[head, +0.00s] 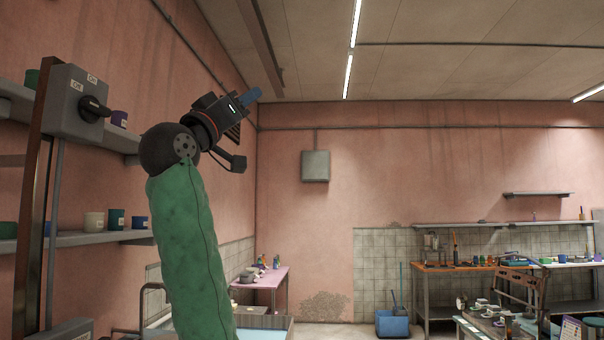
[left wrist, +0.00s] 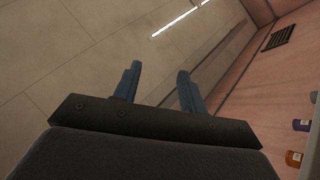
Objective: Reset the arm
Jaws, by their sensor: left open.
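My left arm, in a green sleeve, rises high at the left in the head view. My left gripper (head: 250,96) is at its top, tilted up and to the right near the wall corner and ceiling. In the left wrist view, its two blue fingers (left wrist: 158,86) stand apart with nothing between them. They point towards the ceiling and touch nothing. My right gripper is not in view.
A grey switch box (head: 72,100) on a post stands left of my arm. Wall shelves (head: 100,238) with cups are behind it. A pink table (head: 262,279), an orange-topped bench (head: 465,267) and a blue bin (head: 392,324) are farther back. The air right of my arm is clear.

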